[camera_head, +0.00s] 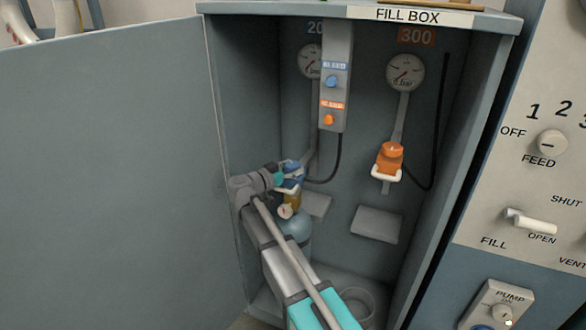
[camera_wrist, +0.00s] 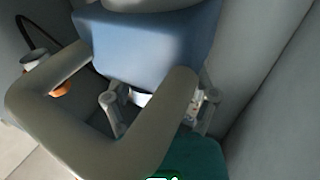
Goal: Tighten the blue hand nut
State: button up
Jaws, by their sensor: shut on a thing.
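The blue hand nut (camera_head: 293,171) is on the blue fitting at the left of the open fill box, small and partly covered in the head view. My gripper (camera_head: 284,177) reaches it from the left and is shut on it. In the wrist view a large blue block (camera_wrist: 150,45) fills the top, with a pale U-shaped yoke (camera_wrist: 125,150) close in front. My gripper's finger links (camera_wrist: 160,105) show behind the yoke, one on each side of a small white part. The fingertips and their contact are hidden.
A light-blue cylinder (camera_head: 296,225) stands below the blue fitting. An orange hand nut (camera_head: 392,150) on a similar fitting with a white yoke is to the right. A grey control box (camera_head: 336,80) hangs between them. The cabinet door (camera_head: 110,170) is open at the left.

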jog(key=shift+d+m+g+h, duration=0.1)
jog(key=shift+m+g+h, duration=0.3)
jog(key=o, duration=1)
jog(key=shift+o, duration=0.2)
jog(key=shift+n+t+y, duration=0.5)
jog(key=shift+t, duration=0.1)
